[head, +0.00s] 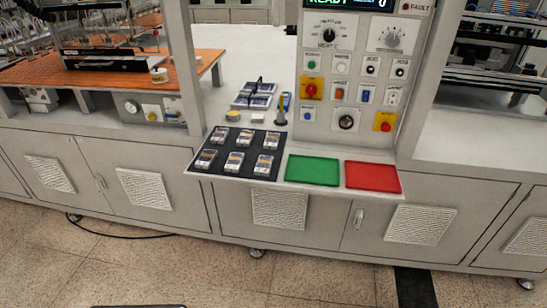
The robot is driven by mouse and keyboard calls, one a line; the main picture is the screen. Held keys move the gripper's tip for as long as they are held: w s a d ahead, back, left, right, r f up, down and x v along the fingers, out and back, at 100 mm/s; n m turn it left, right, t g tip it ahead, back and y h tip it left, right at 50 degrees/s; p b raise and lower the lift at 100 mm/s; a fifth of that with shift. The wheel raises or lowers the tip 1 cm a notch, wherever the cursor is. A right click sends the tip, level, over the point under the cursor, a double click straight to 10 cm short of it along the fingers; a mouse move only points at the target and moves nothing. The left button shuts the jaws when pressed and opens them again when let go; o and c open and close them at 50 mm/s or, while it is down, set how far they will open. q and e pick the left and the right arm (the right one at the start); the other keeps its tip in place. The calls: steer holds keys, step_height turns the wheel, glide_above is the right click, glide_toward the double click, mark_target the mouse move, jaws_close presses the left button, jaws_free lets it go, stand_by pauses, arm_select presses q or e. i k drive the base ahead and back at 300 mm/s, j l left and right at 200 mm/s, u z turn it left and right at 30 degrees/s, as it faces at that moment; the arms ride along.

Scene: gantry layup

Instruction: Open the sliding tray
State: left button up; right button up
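A light grey shelf (284,183) juts out from the front of the grey machine cabinet, below the control panel (318,100). I cannot tell whether this shelf is the sliding tray. On its left lies a black mat (240,149) with several small labelled packs on it. To the right of the mat are a green pad (312,170) and a red pad (372,177). No handle on the shelf can be made out. Neither of my grippers is in view.
The cabinet has doors with pale vents (280,209) and a small handle (358,219). An orange work surface (100,72) is at the left. Small items, including a yellow-based tool (281,118), stand behind the mat. The tiled floor (200,262) in front looks mostly clear.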

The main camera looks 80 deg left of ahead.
mark_target(142, 64)
steer(key=u, duration=3.25)
